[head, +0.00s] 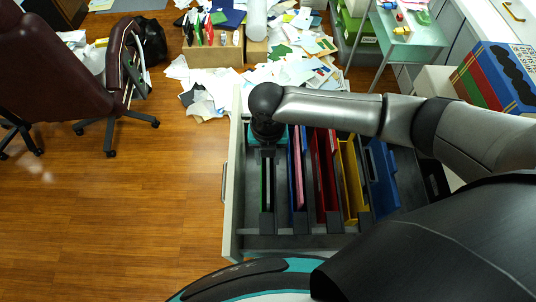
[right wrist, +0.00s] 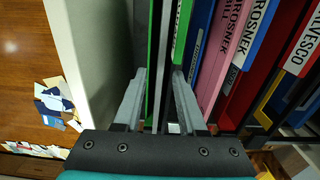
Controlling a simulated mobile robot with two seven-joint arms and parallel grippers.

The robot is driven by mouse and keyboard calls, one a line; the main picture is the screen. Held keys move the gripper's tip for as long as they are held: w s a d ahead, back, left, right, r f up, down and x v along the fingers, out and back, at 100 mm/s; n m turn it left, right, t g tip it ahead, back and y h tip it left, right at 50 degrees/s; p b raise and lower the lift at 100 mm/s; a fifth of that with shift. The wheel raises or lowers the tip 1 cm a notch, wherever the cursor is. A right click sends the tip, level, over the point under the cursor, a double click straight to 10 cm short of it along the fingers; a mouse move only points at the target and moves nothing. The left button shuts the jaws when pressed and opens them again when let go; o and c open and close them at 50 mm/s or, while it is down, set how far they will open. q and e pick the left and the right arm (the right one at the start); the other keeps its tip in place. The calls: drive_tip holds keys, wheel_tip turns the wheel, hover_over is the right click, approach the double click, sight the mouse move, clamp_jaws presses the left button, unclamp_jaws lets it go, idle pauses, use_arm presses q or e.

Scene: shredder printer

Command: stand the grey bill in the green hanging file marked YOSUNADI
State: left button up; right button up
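The green hanging file (right wrist: 153,55) is the leftmost coloured file in the open drawer; it also shows in the head view (head: 264,185). Its other green wall (right wrist: 182,30) bears a white label too edge-on to read. A thin grey sheet, seemingly the grey bill (right wrist: 160,60), stands upright between the two green walls, seen nearly edge-on. My right gripper (right wrist: 159,75) points down into the drawer with its fingers apart, one on each side of the sheet and the near green wall. In the head view the right gripper (head: 268,138) is mostly hidden by its wrist. My left gripper is out of view.
Pink (right wrist: 220,55), red (head: 325,175), yellow (head: 352,180) and blue (head: 382,180) files hang to the right. The drawer's pale side wall (head: 233,185) is close on the left. Papers (head: 208,95) litter the floor behind; a chair (head: 65,65) stands left. Floor left of the drawer is clear.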

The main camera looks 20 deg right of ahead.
wheel_tip(320, 180, up, 15)
drive_tip(key=p, duration=0.1)
drive_tip(key=shift+r, duration=0.15)
idle(0.5)
drive_tip(key=shift+s, duration=0.1)
idle(0.6)
